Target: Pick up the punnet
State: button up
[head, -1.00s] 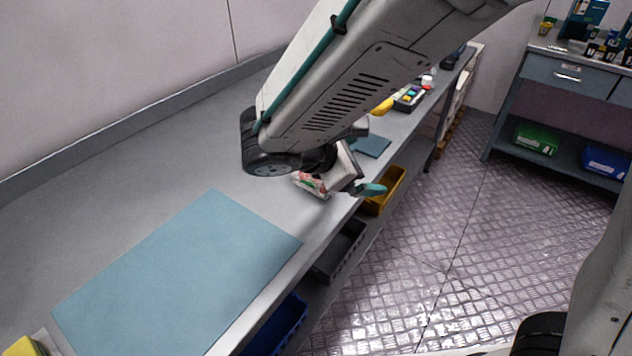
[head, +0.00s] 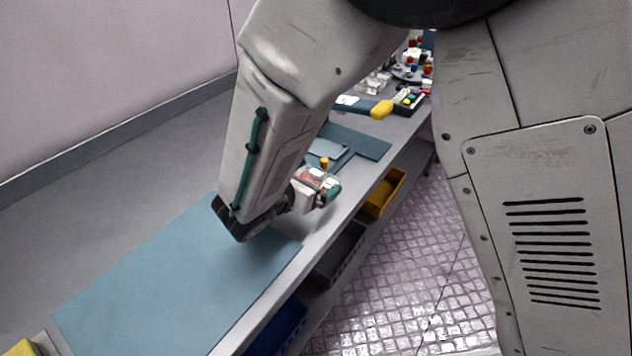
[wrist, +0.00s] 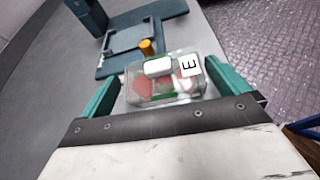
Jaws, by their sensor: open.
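The punnet (wrist: 165,82) is a clear box with red and green contents, a white lid patch and a white label with a black "E". In the wrist view it lies between the two teal fingers of my gripper (wrist: 168,92), which are apart on either side of it. In the head view the punnet (head: 318,180) sits near the front edge of the bench, and my gripper (head: 318,192) is low beside it, partly covering it. The gripper is open; contact with the punnet cannot be told.
A dark teal plate with a raised frame and an orange knob (wrist: 147,47) lies just beyond the punnet. A large blue mat (head: 170,275) covers the near bench. A yellow bin (head: 383,193) stands on the shelf below. Small items crowd the bench's far end.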

aim_at(315, 178)
jog(key=x, duration=0.4)
jog(key=shift+w+d+f, duration=0.15)
jog(key=shift+f, duration=0.1)
jog(key=shift+c, duration=0.3)
jog(key=c, duration=0.7)
